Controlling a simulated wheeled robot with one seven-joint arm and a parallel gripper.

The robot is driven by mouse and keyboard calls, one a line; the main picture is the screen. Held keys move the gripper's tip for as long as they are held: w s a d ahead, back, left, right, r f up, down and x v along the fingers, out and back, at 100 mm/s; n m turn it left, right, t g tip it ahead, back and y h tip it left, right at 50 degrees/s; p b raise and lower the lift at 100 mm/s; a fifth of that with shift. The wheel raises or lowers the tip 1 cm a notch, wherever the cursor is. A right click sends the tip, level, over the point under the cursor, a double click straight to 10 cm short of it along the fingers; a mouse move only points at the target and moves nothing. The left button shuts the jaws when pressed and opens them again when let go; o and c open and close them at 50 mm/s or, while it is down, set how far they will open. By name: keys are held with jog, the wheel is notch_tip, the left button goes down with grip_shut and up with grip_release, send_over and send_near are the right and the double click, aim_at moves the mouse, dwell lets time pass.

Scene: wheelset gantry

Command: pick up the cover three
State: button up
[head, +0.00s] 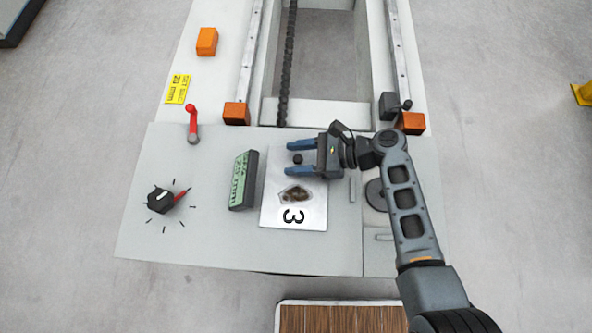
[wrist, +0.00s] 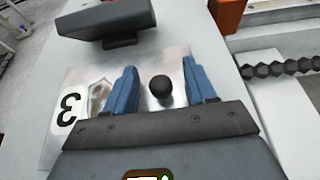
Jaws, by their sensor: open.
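The cover three (head: 312,218) is a flat, pale metal plate marked with a black 3, with a dark brownish patch above the number. It lies on the light grey panel, and a round black knob (head: 297,158) stands at its far end. My gripper (head: 288,158) is open over that far end, its two blue fingers pointing left with the knob between them. In the wrist view the knob (wrist: 161,88) stands between the fingers, with no contact visible. The cover's 3 (wrist: 70,110) shows left of the fingers. My gripper hides part of the plate.
A display box (head: 243,180) stands close left of the cover. Further left are a black dial (head: 160,199) and a red lever (head: 193,125). Orange blocks (head: 236,113) and rails lie behind. Bare panel lies between dial and display.

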jog(key=shift+c, duration=0.2)
grip_shut()
jog(key=shift+r, duration=0.1)
dwell(0.4)
